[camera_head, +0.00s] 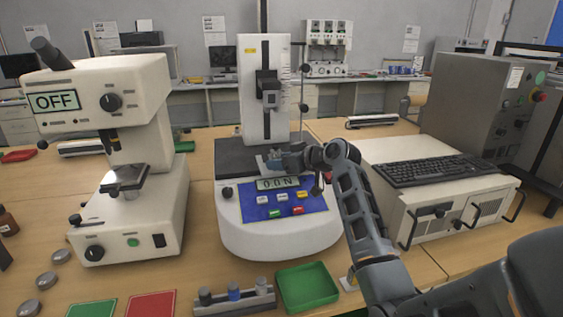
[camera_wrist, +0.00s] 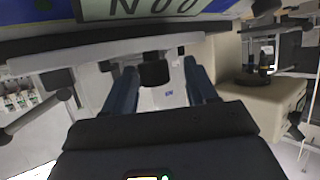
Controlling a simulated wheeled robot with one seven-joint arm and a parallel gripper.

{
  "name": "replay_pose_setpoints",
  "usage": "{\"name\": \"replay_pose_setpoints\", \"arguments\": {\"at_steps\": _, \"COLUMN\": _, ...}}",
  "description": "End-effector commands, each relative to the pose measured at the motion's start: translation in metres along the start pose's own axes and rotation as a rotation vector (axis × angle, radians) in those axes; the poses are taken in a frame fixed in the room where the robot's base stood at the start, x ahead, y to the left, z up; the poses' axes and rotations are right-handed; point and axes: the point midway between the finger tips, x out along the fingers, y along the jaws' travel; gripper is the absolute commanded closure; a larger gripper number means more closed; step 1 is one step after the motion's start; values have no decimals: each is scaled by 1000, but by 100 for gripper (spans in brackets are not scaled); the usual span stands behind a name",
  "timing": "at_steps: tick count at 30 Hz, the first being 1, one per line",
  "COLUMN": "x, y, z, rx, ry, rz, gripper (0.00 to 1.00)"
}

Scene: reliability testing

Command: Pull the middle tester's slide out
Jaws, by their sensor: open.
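The middle tester is a white machine (camera_head: 265,236) with a tall column, a blue button panel and a display reading 0.0 N. A dark rail with a grey carriage (camera_head: 269,98) runs down its column. My gripper (camera_head: 270,160) is low in front of the column, just above the display, and hides part of the base there. In the wrist view, which is upside down, its two blue-grey fingers (camera_wrist: 159,70) are open. A dark block (camera_wrist: 155,73) under a pale plate shows between them, apart from both fingers. I cannot tell for sure whether this block belongs to the slide.
A microscope-like tester (camera_head: 127,190) reading OFF stands at left. A beige case with a black keyboard (camera_head: 435,171) is at right, close to my arm.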

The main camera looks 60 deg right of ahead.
Motion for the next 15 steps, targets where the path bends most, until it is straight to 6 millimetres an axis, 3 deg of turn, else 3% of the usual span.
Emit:
{"name": "replay_pose_setpoints", "arguments": {"at_steps": 5, "x": -10, "y": 1, "z": 1, "rx": 1, "ry": 1, "rz": 2, "gripper": 43}}
{"name": "replay_pose_setpoints", "arguments": {"at_steps": 15, "x": -63, "y": 0, "z": 1, "rx": 0, "ry": 1, "rz": 1, "gripper": 43}}
